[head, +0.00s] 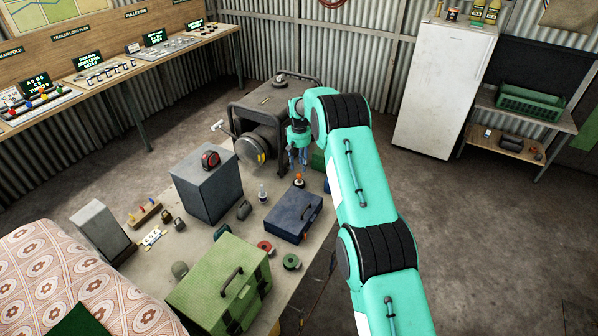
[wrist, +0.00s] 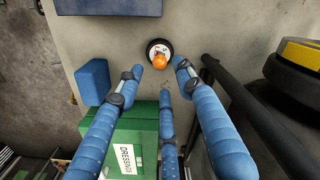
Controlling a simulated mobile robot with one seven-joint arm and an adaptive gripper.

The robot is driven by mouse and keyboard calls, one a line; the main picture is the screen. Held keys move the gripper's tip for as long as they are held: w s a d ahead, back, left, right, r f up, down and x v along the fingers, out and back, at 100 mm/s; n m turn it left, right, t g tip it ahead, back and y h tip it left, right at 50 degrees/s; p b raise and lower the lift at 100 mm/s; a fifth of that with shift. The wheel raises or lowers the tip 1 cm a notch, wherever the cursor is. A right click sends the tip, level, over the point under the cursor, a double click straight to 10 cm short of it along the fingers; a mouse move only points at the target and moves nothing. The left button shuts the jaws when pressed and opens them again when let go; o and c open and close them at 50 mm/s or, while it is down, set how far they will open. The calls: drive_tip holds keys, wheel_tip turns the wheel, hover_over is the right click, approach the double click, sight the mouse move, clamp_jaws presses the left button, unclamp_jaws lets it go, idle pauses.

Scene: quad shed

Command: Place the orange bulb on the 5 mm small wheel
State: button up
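The orange bulb (head: 299,175) rests on a small dark round base with a pale face (head: 299,184) on the table. The wrist view shows the bulb (wrist: 159,63) over this black-rimmed disc (wrist: 152,47); whether it is the 5 mm small wheel I cannot read. My gripper (head: 298,157) hangs just above and behind the bulb in the head view. In the wrist view my gripper's (wrist: 161,77) blue fingers are spread apart with nothing between them. The bulb lies just beyond the fingertips, apparently clear of them.
A dark blue case (head: 293,214) stands in front of the bulb. A green box (wrist: 140,128) lies beneath the fingers, with a small blue block (wrist: 93,82) beside it. The generator (head: 262,135) stands close behind. Red (head: 265,246) and green (head: 292,262) reels lie nearer.

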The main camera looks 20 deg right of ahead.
drive_tip(key=shift+r, duration=2.3)
drive_tip(key=s+a+r+t, duration=0.1)
drive_tip(key=s+r, duration=0.4)
drive_tip(key=r, duration=0.5)
drive_tip(key=s+a+r, duration=0.1)
drive_tip(key=s+r, duration=0.3)
drive_tip(key=r, duration=0.7)
drive_tip(key=s+a+r+t, duration=0.2)
drive_tip(key=s+a+r, duration=0.1)
drive_tip(key=s+r, duration=1.15)
drive_tip(key=s+a+r+t, duration=0.1)
drive_tip(key=s+r, duration=0.2)
drive_tip(key=s, duration=0.8)
drive_tip(key=s+a+r, duration=0.1)
drive_tip(key=s+r, duration=0.2)
drive_tip(key=s, duration=0.8)
drive_tip(key=s+f, duration=0.2)
drive_tip(key=s, duration=0.8)
drive_tip(key=s+a+f+t, duration=0.1)
drive_tip(key=s+f, duration=0.2)
drive_tip(key=s, duration=0.7)
drive_tip(key=shift+s+t, duration=0.2)
drive_tip(key=shift+t, duration=0.1)
